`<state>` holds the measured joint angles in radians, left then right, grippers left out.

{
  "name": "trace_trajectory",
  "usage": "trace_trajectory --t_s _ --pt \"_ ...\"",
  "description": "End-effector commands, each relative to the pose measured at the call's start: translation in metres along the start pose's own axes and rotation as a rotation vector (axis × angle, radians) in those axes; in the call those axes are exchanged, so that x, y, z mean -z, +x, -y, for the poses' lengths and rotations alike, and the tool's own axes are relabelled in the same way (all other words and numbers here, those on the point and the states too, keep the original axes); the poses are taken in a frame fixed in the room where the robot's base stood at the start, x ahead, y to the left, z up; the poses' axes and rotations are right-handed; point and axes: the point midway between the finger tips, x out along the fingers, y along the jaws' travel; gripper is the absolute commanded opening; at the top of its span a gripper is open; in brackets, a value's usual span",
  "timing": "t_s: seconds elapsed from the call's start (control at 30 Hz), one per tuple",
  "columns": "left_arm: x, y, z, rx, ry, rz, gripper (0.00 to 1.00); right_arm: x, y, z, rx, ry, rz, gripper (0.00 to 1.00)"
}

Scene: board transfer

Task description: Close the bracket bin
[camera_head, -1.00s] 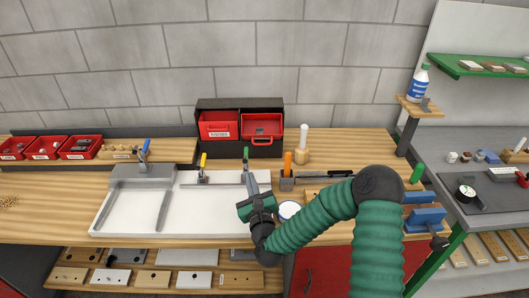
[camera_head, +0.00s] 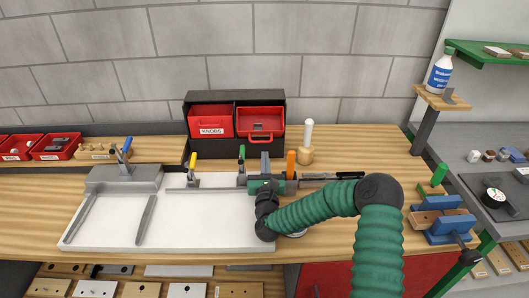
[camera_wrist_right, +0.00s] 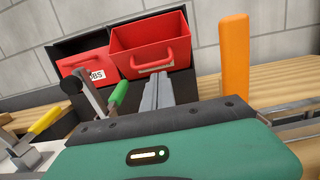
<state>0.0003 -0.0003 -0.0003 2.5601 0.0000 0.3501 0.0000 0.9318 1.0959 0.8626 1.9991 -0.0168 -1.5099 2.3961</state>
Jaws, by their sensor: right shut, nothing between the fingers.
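A black two-slot cabinet (camera_head: 233,95) stands at the back of the bench. Its right red bin (camera_head: 259,118) is pulled out, its open top and front handle showing; its label cannot be read. The right red bin also shows in the right wrist view (camera_wrist_right: 150,40), ahead of the fingers. The left red bin (camera_head: 210,118) is labelled KNOBS. My right gripper (camera_head: 265,160) is shut and empty, in front of and below the right bin, apart from it as far as I can tell. Its grey fingers also show in the wrist view (camera_wrist_right: 157,93). My left gripper is out of view.
A green-handled clamp (camera_head: 241,165) stands just left of my right gripper, and an orange handle (camera_head: 291,163) just right. A white fixture tray (camera_head: 205,220) fills the bench front. A wooden holder with a white rod (camera_head: 307,150) stands right of the cabinet.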

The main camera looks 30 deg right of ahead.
Motion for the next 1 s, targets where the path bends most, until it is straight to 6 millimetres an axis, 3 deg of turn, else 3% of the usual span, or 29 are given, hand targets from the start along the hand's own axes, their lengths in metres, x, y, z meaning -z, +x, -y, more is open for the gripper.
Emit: trace_trajectory --t_s 0.1,0.23,0.67,1.0 --pt "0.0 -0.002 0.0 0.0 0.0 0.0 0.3 0.0 0.019 0.0 0.001 -0.001 0.0 0.0" --pt "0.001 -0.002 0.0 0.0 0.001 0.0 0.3 -0.001 0.029 0.0 0.0 -0.001 0.001 0.0" --pt "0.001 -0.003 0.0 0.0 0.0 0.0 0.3 -0.001 0.031 0.0 -0.001 -0.001 -0.003 0.0" --pt "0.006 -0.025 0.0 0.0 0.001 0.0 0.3 -0.013 0.034 0.0 0.0 -0.001 -0.063 0.0"
